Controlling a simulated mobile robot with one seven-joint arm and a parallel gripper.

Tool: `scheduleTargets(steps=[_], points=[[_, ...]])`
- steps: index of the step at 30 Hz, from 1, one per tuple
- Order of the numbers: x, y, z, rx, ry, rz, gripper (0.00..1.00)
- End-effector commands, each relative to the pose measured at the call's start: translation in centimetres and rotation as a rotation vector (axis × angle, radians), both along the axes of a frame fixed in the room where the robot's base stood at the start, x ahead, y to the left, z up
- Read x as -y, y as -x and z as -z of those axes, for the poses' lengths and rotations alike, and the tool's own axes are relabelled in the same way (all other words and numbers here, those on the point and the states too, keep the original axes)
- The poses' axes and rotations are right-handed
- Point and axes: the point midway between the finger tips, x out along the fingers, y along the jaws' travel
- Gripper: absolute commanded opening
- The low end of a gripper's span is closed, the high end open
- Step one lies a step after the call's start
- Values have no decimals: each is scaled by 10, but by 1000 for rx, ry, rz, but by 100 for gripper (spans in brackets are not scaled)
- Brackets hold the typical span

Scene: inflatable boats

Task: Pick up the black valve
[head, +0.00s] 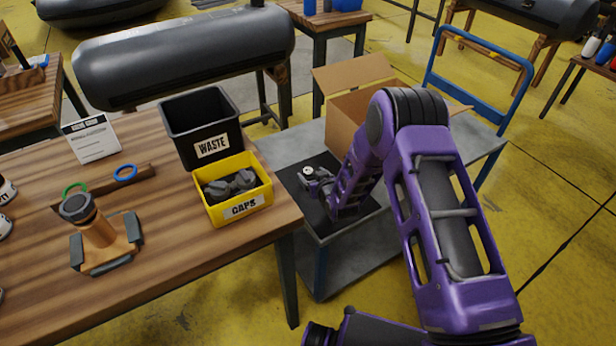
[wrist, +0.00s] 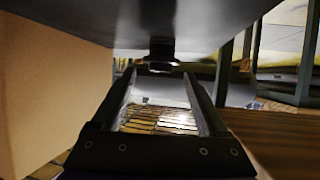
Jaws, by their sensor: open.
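A small dark piece with a pale round top, which looks like the black valve (head: 307,171), is at the black mat (head: 344,224) on the grey cart. My gripper (head: 317,181) is low over the mat, right at this piece, and hides part of it. In the wrist view my gripper (wrist: 160,78) is open. A small black piece (wrist: 161,52) shows between and just beyond the fingertips, against a dark surface that fills the top of that view. I cannot tell whether the fingers touch it.
An open cardboard box (head: 342,127) stands on the cart behind my arm. The wooden table (head: 190,262) to the left holds a black WASTE bin (head: 186,148), a yellow CAPS bin (head: 215,211) and an orange-brown fixture (head: 103,243) with a black-topped post. The cart's front part (head: 365,250) is clear.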

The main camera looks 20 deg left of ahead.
Motion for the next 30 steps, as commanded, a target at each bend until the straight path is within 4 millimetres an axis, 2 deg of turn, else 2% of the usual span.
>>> scheduleTargets(steps=[4, 12, 14, 24, 30], points=[[-9, -11, 7, 1, 0, -1, 77], [-11, -12, 8, -1, 0, -1, 77], [-11, -12, 8, -1, 0, -1, 68], [-11, -12, 7, 0, 0, -1, 7], [-11, -13, 6, 1, -1, -1, 7]])
